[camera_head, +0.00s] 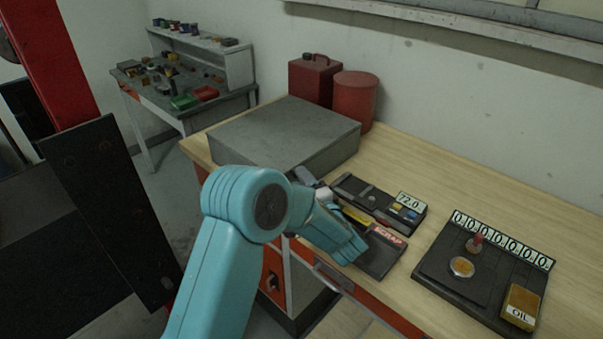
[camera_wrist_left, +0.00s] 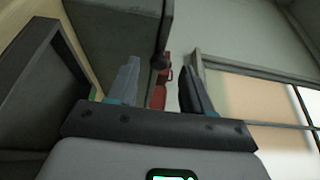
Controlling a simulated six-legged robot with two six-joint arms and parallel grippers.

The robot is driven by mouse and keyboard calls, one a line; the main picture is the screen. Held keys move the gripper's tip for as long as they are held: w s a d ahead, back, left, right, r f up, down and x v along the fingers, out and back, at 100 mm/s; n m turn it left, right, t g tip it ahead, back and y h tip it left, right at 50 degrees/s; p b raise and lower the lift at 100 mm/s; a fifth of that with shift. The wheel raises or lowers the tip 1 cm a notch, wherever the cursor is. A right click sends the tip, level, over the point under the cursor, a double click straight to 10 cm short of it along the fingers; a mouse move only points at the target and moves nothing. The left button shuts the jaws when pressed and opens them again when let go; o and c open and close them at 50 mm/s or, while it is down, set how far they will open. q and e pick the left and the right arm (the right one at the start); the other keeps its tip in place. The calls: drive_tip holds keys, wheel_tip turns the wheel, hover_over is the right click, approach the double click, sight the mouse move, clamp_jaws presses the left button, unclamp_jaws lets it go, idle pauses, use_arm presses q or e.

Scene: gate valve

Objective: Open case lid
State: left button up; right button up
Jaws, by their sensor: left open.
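The case (camera_head: 290,130) is a flat grey metal box at the left end of the wooden workbench. Its lid looks closed in the head view. My left gripper (camera_head: 306,178) is at the case's near right side, partly hidden by my own blue arm. In the left wrist view my left gripper (camera_wrist_left: 161,75) has its two fingers apart. A grey panel (camera_wrist_left: 115,25), probably part of the case, lies behind the left finger, with a small dark knob near its edge. Whether a finger touches the case cannot be told. My right gripper is not in view.
A red can (camera_head: 314,80) and a red cylinder (camera_head: 355,98) stand behind the case. A scale-like device (camera_head: 375,205), a dark tray marked SCRAP (camera_head: 385,255) and a counter board with an OIL block (camera_head: 470,270) sit on the right. Bare bench lies behind them.

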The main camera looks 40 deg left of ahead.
use_arm(q)
drive_tip(key=shift+x, duration=0.95)
drive_tip(key=shift+d, duration=0.1)
clamp_jaws()
drive_tip(key=w+r+m+g+h+p, duration=0.1)
drive_tip(key=w+r+m+p, duration=0.2)
drive_tip(key=r, duration=0.7)
drive_tip(key=w+r+m+g+p, duration=0.1)
drive_tip(key=w+r+m+p, duration=0.1)
drive_tip(key=r, duration=0.7)
drive_tip(key=shift+w+d+r+m+h+p, duration=0.2)
drive_tip(key=shift+w+r+m+h+p, duration=0.2)
drive_tip(key=shift+w+p, duration=0.65)
drive_tip(key=shift+s, duration=0.25)
